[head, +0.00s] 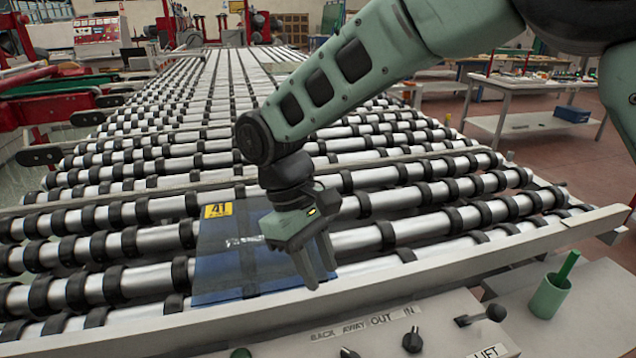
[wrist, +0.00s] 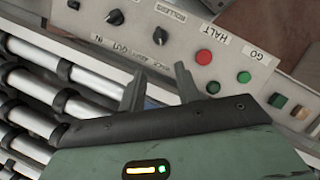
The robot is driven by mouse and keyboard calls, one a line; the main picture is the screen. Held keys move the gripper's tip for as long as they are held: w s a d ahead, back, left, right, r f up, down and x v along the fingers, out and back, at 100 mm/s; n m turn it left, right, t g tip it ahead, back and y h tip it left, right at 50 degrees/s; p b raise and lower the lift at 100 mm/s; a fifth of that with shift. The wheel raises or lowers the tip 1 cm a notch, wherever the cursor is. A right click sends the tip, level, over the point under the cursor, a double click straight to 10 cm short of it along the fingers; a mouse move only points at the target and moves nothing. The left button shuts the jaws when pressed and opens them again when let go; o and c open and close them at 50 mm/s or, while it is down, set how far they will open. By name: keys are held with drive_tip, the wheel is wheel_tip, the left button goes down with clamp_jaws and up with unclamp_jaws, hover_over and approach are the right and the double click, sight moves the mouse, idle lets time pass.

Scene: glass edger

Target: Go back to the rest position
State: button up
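My gripper (head: 321,278) hangs from my arm near the front edge of the roller table (head: 568,246), pointing down. Its two fingers stand apart with nothing between them; the gap also shows in the wrist view (wrist: 160,72). A blue-tinted glass pane (head: 222,268) with a yellow label marked 4T (head: 217,210) lies on the front rollers, just left of and partly behind my gripper. My gripper hides part of the pane's right side. In the wrist view the fingers point toward the control panel (wrist: 225,50).
The panel carries black knobs (head: 412,340), a lever (head: 482,315), a red button (wrist: 203,57) and a green button (wrist: 243,77). A green cup (head: 549,297) with a green stick stands right of it. A side table (head: 520,84) with a blue box (head: 572,113) is at back right.

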drive_tip(key=s+d+r+m+t+y, duration=0.2)
drive_tip(key=s+d+y, duration=0.2)
drive_tip(key=s+d, duration=1)
drive_tip(key=shift+s+d+m+t, duration=0.2)
drive_tip(key=shift+s+m+t, duration=0.15)
drive_tip(key=shift+s, duration=0.75)
